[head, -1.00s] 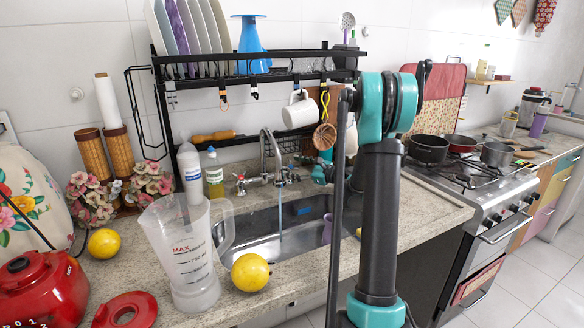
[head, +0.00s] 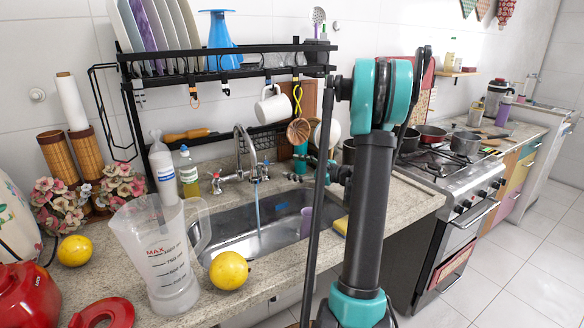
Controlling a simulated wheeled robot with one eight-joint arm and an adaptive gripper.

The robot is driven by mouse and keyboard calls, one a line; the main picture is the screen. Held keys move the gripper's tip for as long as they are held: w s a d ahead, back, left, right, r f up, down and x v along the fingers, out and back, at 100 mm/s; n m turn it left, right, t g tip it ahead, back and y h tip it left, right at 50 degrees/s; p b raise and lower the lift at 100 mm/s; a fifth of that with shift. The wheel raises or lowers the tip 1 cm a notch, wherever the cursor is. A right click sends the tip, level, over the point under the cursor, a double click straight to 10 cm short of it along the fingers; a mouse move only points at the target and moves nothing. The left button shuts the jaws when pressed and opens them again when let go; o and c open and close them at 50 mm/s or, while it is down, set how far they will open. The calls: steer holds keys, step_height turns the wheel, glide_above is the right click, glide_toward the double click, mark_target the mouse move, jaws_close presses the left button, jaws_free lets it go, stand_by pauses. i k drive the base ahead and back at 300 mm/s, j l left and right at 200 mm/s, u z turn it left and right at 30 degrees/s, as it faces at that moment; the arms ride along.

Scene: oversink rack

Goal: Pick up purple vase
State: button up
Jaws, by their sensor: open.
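A small purple vessel (head: 306,222), which looks like the purple vase, stands in the right part of the steel sink basin (head: 255,238), near its right wall. My gripper (head: 297,172) shows small, partly hidden behind my upright arm, in front of the rack's lower part. It is above and behind the purple vessel, apart from it. It looks open and empty, though its fingers are hard to make out. A second purple item, a bottle-like container (head: 503,111), stands on the far right counter.
A black rack (head: 225,75) holds plates, a blue vase (head: 217,38) and a hanging white mug (head: 272,108). The running faucet (head: 247,150), clear jug (head: 165,262) and lemon (head: 229,270) lie left of the purple vessel. A stove (head: 450,180) stands right.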

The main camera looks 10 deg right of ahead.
mark_target(305, 213)
steer(key=k+l, duration=0.25)
steer(key=l, duration=0.15)
steer(key=k+l, duration=0.25)
steer(key=l, duration=0.2)
steer(key=k+l, duration=0.25)
steer(key=l, duration=0.15)
steer(key=k+l, duration=0.25)
steer(key=l, duration=0.15)
